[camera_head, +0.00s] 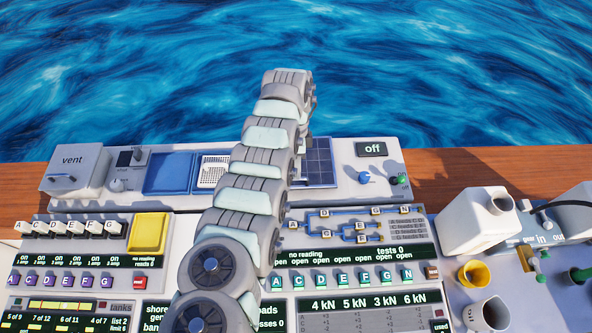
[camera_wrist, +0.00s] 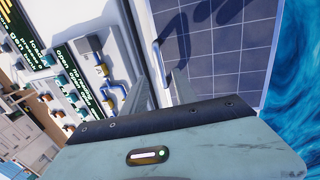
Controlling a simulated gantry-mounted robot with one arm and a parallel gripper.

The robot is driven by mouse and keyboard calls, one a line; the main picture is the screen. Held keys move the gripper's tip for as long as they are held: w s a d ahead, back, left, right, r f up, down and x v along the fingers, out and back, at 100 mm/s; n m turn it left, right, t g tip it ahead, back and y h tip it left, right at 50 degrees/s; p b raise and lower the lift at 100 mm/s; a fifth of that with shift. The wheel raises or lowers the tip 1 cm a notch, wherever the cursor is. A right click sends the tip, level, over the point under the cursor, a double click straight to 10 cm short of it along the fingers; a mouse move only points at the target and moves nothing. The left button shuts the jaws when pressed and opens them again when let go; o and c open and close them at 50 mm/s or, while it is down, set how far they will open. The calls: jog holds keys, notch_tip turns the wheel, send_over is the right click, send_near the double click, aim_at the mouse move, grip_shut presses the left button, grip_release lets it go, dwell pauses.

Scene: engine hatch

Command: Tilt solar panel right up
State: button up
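The solar panel (camera_head: 319,158) is dark blue with a grid of lines. In the head view it sits at the back of the console, partly hidden behind my arm. In the wrist view the gridded panel (camera_wrist: 225,45) fills the upper middle, with a pale handle (camera_wrist: 158,38) along its left edge. My gripper (camera_wrist: 164,76) is open, its two fingers apart and pointing toward the handle end of the panel. I cannot tell whether a finger touches the handle. In the head view my gripper is hidden behind the arm.
A blue recessed tray (camera_head: 168,174) and a vent box (camera_head: 75,170) stand to the left. A blue knob (camera_head: 364,177) and an "off" display (camera_head: 371,149) are right of the panel. A white container (camera_head: 478,222) stands further right. Water lies beyond the wooden edge (camera_head: 445,165).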

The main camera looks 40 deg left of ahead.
jog(key=shift+x, duration=1.5)
jog(key=shift+c, duration=0.2)
grip_shut()
